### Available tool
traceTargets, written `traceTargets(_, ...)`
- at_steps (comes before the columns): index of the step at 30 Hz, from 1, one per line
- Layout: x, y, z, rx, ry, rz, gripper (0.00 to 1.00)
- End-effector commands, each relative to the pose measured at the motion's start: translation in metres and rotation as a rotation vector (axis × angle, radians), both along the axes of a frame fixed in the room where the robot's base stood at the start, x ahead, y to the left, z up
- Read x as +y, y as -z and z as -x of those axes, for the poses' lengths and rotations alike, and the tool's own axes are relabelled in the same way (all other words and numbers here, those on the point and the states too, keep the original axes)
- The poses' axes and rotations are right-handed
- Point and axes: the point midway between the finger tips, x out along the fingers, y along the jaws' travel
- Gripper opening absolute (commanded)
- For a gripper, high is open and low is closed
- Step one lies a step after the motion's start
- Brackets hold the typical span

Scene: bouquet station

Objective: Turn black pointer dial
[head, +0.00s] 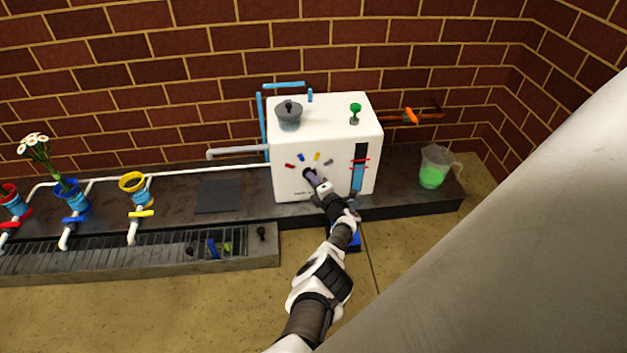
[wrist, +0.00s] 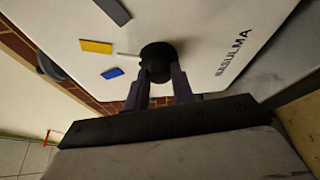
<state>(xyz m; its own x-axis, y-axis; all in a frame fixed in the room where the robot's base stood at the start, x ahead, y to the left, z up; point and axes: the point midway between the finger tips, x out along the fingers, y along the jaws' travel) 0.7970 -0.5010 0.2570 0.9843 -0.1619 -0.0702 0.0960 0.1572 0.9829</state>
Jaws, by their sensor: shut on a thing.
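The black pointer dial (wrist: 158,57) is a round knob on the front face of a white box (head: 318,125). In the wrist view a thin pale pointer sticks out from the dial's left side, toward the yellow and blue marks. My gripper (wrist: 163,85) has its two purple-grey fingers on either side of the dial, shut on it. In the head view my gripper (head: 312,178) reaches the box front from below and mostly hides the dial. Red, blue, yellow and grey marks (head: 316,157) fan out above the dial on the box.
A grey pot-like lid (head: 289,113) and a green knob (head: 355,112) are on top of the box. A blue level gauge (head: 358,175) is right of the dial. A jug of green liquid (head: 434,168) stands on the counter at right. Coloured flower pots (head: 132,183) stand at left.

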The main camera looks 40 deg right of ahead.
Motion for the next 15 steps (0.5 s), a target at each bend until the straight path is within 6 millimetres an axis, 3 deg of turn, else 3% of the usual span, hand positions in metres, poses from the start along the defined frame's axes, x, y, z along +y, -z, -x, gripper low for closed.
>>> traceTargets(14, 0.0002, -0.0012, -0.0013, -0.006, 0.0, -0.008, 0.02)
traceTargets(15, 0.0001, -0.0013, -0.0013, -0.006, 0.0, -0.008, 0.3)
